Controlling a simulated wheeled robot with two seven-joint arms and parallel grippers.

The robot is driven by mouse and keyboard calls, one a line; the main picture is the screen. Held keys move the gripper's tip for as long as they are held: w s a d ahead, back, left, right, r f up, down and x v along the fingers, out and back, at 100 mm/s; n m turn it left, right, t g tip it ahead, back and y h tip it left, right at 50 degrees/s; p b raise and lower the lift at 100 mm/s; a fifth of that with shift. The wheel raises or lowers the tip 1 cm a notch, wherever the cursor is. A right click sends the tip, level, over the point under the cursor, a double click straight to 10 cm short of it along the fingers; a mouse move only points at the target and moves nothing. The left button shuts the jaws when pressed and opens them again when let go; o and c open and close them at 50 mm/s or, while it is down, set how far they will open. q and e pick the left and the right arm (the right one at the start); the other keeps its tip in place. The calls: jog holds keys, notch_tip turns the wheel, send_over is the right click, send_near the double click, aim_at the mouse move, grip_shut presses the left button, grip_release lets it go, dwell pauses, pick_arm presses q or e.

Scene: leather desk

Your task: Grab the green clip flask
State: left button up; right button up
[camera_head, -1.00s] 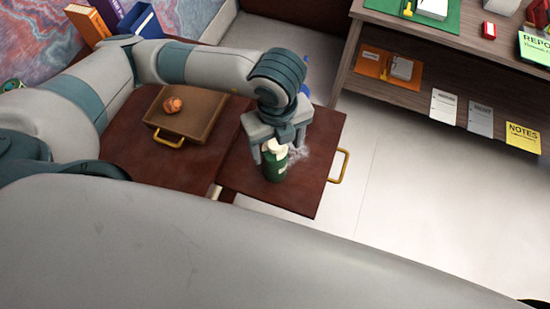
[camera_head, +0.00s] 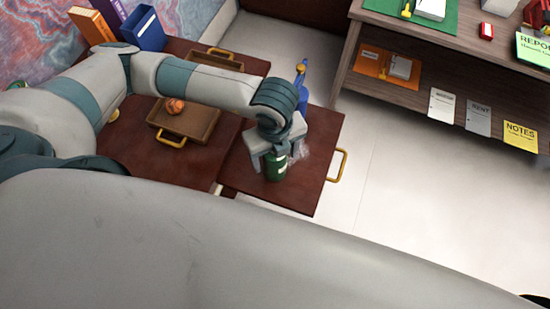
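The green flask (camera_head: 275,170) stands upright on the dark red-brown leather desk's right-hand section (camera_head: 312,190). Its lower body shows with a small pale patch; its top is hidden under my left gripper. My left gripper (camera_head: 276,157) points down over the flask, one finger on each side of its upper part. The fingers look spread wider than the flask, so the gripper looks open. My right gripper is not in view.
A clear glass-like object (camera_head: 301,147) stands right behind the flask, and a blue item (camera_head: 302,92) is further back. A brown tray (camera_head: 196,126) with an orange ball (camera_head: 174,106) is to the left. A wooden shelf (camera_head: 432,50) stands at the upper right.

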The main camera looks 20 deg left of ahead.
pick_arm(q)
jog(key=c, duration=1.2)
jog(key=shift+c, duration=0.2)
jog(key=shift+r, duration=0.15)
